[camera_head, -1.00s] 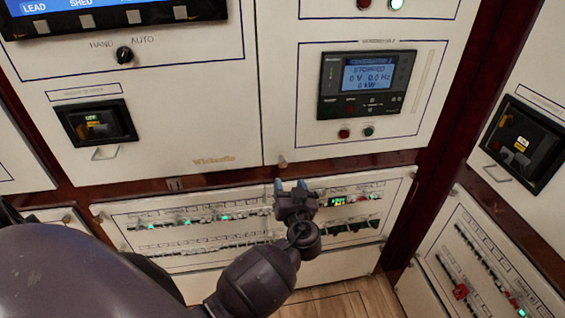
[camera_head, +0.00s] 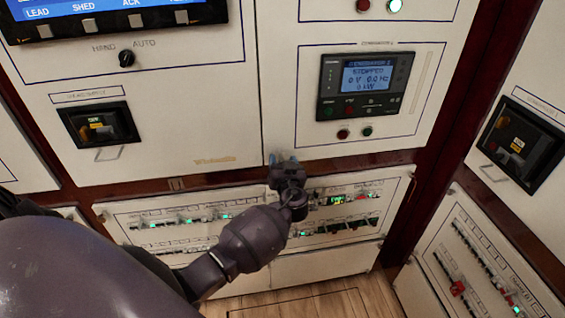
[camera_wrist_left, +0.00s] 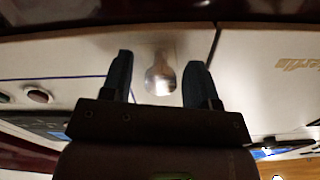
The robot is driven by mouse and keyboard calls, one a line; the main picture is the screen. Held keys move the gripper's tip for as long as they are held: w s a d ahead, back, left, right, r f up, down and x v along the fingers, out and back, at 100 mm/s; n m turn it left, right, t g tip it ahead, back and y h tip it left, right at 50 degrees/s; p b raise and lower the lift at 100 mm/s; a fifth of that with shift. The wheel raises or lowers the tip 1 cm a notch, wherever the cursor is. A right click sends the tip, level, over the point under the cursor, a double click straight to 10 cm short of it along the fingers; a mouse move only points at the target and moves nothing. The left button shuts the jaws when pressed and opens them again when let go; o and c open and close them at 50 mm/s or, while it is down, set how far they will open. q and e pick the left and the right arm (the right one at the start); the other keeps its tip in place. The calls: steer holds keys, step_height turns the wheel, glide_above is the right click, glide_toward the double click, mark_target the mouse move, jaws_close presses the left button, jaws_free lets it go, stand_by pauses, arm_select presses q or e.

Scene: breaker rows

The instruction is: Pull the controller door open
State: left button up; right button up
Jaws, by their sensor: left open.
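The controller door (camera_head: 440,35) is a cream panel at the upper right of the head view. It carries the controller unit (camera_head: 366,85) with a lit screen reading STOPPED. The door looks shut, flush with its neighbours. My left gripper (camera_head: 284,158) is open at the door's lower left corner and covers the knob there. In the left wrist view a round metal knob (camera_wrist_left: 161,80) shows between the two open fingers of the left gripper (camera_wrist_left: 160,66). I cannot tell whether the fingers touch it. My right gripper is not in view.
Below is a breaker panel (camera_head: 150,213) with rows of small switches and green lights. A side cabinet (camera_head: 535,215) stands at the right. The wooden floor (camera_head: 330,302) is clear.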

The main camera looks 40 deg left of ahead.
arm_select(q)
jaws_close()
stand_by(0.3)
